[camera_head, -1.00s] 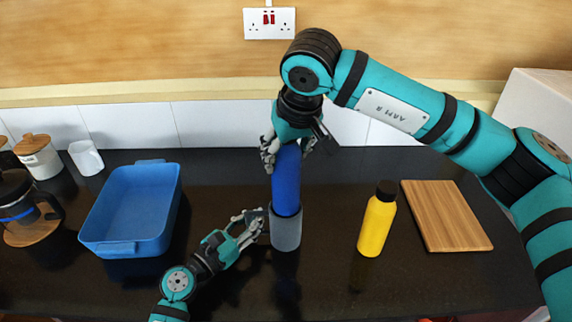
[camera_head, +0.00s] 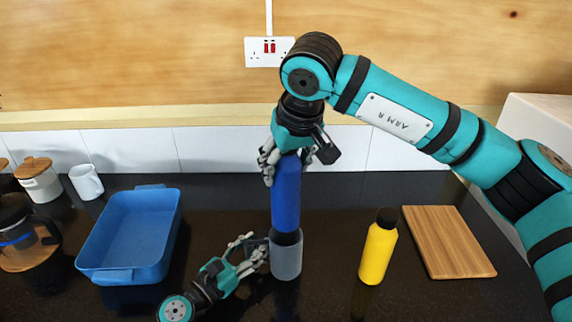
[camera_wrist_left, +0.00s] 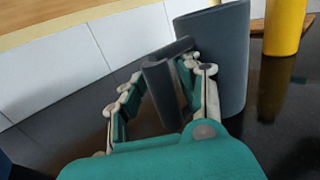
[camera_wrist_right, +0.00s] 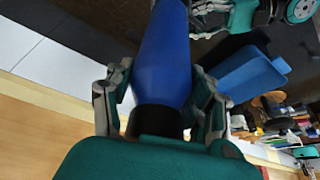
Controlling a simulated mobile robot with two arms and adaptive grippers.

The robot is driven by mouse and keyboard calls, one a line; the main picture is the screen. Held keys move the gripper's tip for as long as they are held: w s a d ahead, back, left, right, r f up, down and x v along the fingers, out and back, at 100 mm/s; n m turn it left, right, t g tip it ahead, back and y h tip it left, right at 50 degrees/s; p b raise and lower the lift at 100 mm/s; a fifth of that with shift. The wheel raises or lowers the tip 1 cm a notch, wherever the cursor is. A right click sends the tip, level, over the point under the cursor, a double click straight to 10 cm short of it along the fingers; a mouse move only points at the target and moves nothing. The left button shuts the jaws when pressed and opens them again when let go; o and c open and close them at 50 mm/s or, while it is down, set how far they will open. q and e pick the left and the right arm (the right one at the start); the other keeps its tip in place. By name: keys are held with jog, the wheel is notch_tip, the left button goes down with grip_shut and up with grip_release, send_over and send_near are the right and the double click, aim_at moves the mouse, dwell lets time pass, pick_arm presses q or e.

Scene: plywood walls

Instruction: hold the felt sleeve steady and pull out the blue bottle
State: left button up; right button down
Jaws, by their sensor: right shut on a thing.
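My right gripper (camera_head: 289,160) is shut on the bottle's top from above. In the right wrist view the blue body (camera_wrist_right: 163,65) and black cap (camera_wrist_right: 156,121) show between the fingers. My left gripper (camera_head: 256,248) is low at the sleeve's left side. In the left wrist view its fingers (camera_wrist_left: 160,75) stand apart, either side of a grey upright handle (camera_wrist_left: 161,92) beside the sleeve (camera_wrist_left: 220,60), with a gap on the left.
A yellow bottle (camera_head: 378,250) stands right of the sleeve, with a wooden board (camera_head: 448,243) beyond it. A blue tray (camera_head: 131,235) lies to the left. A white mug (camera_head: 86,182), a lidded jar (camera_head: 39,182) and a coffee pot (camera_head: 20,235) are at far left.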

pick_arm(q)
jog(key=v, duration=1.2)
jog(key=shift+f, duration=0.1)
